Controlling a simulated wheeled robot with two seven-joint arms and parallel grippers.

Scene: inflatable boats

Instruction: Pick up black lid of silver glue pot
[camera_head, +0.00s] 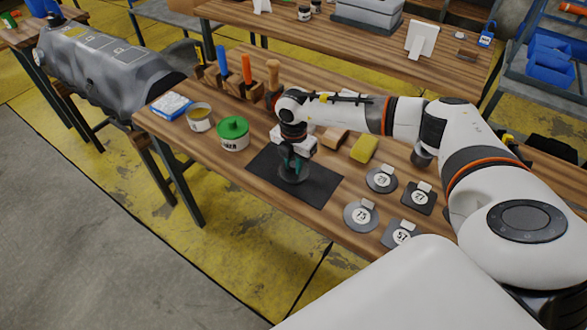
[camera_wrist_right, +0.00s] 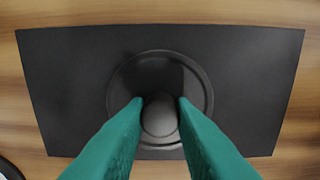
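The black lid (camera_wrist_right: 200,90) is a dark round disc with a rounded knob (camera_wrist_right: 160,115), over the black mat in the right wrist view. My right gripper (camera_head: 291,168) points down at the mat. Its green fingers (camera_wrist_right: 160,103) press against both sides of the knob, so it looks shut on the lid. In the head view the lid (camera_head: 294,174) is partly covered by the gripper; whether it touches the mat is hard to tell. The open silver glue pot (camera_head: 199,121) with yellowish contents stands at the table's left. My left gripper is out of view.
The black mat (camera_head: 322,189) lies on the wooden table. A green-lidded pot (camera_head: 233,136) stands left of it, a blue-white box (camera_head: 171,106) farther left. Behind is a rack with coloured handles (camera_head: 222,60). A yellow sponge (camera_head: 364,149) and several numbered discs (camera_head: 361,216) lie to the right.

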